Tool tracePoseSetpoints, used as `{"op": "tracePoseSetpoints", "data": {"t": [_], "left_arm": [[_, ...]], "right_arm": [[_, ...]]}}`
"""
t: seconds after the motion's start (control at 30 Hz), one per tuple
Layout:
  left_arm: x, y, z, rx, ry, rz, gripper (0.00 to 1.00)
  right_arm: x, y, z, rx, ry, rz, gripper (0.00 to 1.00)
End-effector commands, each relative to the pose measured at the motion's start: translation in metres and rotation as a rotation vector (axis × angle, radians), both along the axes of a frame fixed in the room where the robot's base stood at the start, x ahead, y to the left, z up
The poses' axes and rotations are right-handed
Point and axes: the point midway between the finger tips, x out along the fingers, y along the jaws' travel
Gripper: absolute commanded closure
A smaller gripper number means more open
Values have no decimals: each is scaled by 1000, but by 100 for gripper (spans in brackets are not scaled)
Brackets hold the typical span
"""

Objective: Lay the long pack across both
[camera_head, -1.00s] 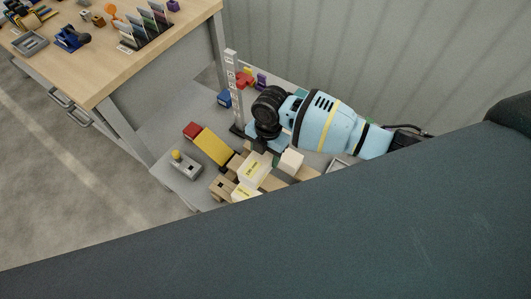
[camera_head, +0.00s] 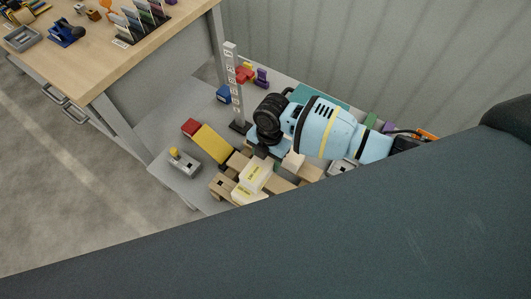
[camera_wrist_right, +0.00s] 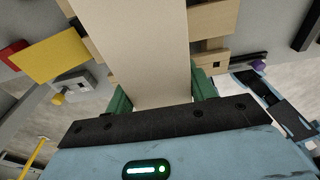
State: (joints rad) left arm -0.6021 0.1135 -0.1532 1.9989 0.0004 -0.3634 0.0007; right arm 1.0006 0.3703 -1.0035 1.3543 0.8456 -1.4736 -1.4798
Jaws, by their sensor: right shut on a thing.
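My right gripper (camera_wrist_right: 163,95) is shut on a long plain beige pack (camera_wrist_right: 148,45), which lies between its green fingers and runs away from the hand in the right wrist view. In the head view the right hand (camera_head: 262,146) is low over the grey table among tan and white boxes. Its fingers and most of the held pack are hidden there. Tan blocks with dark slots, one of them (camera_head: 222,185) at the left front, stand near it; one also shows in the right wrist view (camera_wrist_right: 214,62). I cannot tell whether the pack touches them. My left gripper is not in view.
White boxes with yellow labels (camera_head: 255,176) stand in front of the hand. An upright post (camera_head: 234,85) rises close behind.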

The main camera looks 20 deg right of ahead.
Motion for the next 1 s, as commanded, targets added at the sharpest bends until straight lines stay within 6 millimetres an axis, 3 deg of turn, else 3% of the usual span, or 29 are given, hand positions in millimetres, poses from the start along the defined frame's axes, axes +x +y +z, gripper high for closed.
{"op": "tracePoseSetpoints", "data": {"t": [0.23, 1.0], "left_arm": [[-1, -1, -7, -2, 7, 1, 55], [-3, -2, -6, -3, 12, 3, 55]], "right_arm": [[1, 1, -13, 3, -2, 1, 83], [1, 1, -13, 2, -4, 0, 83]]}}
